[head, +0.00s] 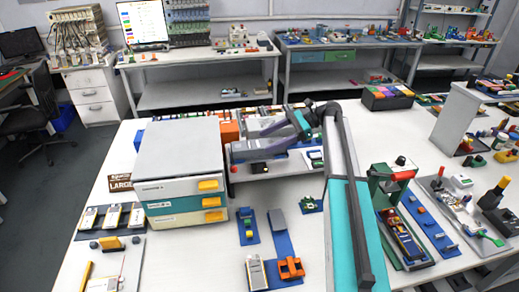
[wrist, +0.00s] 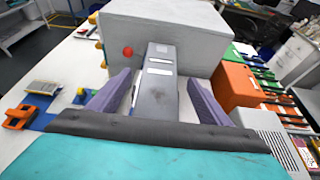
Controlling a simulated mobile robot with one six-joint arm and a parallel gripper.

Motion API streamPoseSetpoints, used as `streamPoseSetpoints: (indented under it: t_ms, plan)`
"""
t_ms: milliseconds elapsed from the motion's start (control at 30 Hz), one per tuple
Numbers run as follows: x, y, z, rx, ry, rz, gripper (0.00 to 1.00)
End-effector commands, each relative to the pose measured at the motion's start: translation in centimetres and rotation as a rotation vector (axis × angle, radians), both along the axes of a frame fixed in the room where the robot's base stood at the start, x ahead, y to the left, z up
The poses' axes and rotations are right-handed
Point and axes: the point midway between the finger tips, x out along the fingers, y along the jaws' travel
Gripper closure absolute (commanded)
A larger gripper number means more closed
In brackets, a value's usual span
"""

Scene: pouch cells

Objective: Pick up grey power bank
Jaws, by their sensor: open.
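A grey slab with white labels, which looks like the grey power bank (wrist: 157,85), lies between my gripper's two fingers in the wrist view. Its far end points at the grey cabinet wall. My gripper (wrist: 158,78) is open, with a finger on either side of the slab and visible gaps to both. How high the fingers are over it I cannot tell. In the head view my gripper (head: 233,153) reaches left, close to the right side of the cabinet, and my arm hides much of the slab there.
The grey drawer cabinet (head: 180,150) stands close in front of my fingertips; a red knob (wrist: 127,51) shows beside the slab. Orange boxes (wrist: 236,78) stand to the right in the wrist view. A blue mat with an orange clip (head: 290,268) lies nearer the front.

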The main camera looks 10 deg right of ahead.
Motion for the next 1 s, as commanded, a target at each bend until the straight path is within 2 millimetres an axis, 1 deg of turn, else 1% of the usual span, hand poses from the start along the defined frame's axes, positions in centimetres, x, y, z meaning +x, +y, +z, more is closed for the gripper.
streamPoseSetpoints:
  t_ms: [167, 400, 500, 600, 1000]
  plan:
    - [-0.1, 1.3, -0.2, 0.0, 0.0, 0.001, 0.28]
    - [-0.2, 3.7, -1.2, 0.0, 0.001, 0.001, 0.28]
    - [-0.2, 4.4, -1.6, 0.0, 0.001, 0.0, 0.28]
    - [-0.1, 4.6, -1.8, 0.0, 0.001, -0.001, 0.28]
    - [-0.1, 4.5, -1.8, 0.0, 0.0, -0.002, 0.28]
